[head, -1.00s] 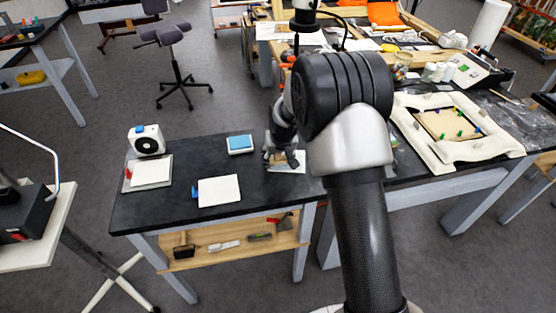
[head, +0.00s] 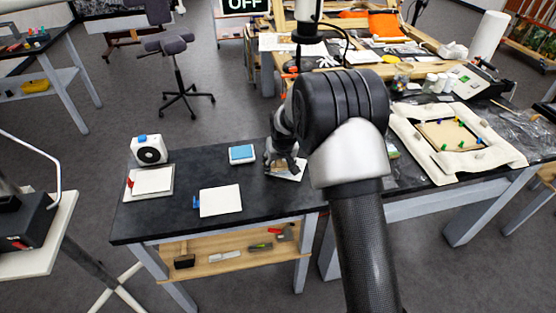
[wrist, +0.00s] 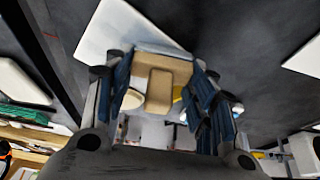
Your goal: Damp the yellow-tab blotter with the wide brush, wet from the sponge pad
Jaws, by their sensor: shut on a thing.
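My gripper (head: 280,164) is shut on the wide brush (wrist: 166,66), which has a tan body and a pale grey front edge. In the head view the brush is low over a white blotter (head: 292,174) at the table's right side; contact cannot be told. That blotter also shows in the wrist view (wrist: 112,28), partly hidden by the brush and fingers. A small yellow patch shows beside the brush in the wrist view; whether it is the blotter's tab is unclear. The sponge pad (head: 242,153), blue in a white tray, lies to the gripper's left.
A blue-tab blotter (head: 221,200) lies front centre, and a red-tab blotter (head: 152,181) lies at left. A white device with a round dark face (head: 149,150) stands behind the red-tab one. A cream frame with coloured pins (head: 455,138) is on the right-hand table.

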